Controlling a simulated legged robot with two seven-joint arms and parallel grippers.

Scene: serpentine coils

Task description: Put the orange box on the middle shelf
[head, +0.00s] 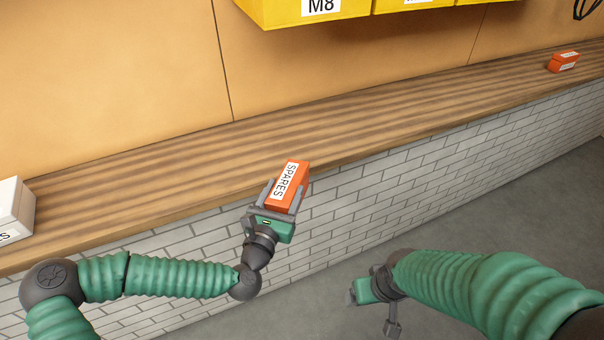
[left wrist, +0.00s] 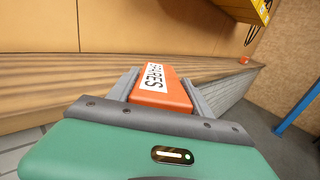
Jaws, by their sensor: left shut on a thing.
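An orange box (head: 289,185) with a white SPARES label is held in my left gripper (head: 283,192), which is shut on it. In the head view the box is near the front edge of the wooden shelf (head: 340,120); whether it touches the wood I cannot tell. The left wrist view shows the box (left wrist: 160,92) between the two grey fingers. A second orange box (head: 563,61) sits on the wood far right. My right gripper (head: 378,295) hangs low over the grey floor; its fingers are too unclear to judge.
Yellow bins (head: 310,10), one labelled M8, hang above on the tan wall panel. A white box (head: 12,212) stands on the wood at the left. The wood between is clear. A blue post (left wrist: 298,112) stands at the right in the left wrist view.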

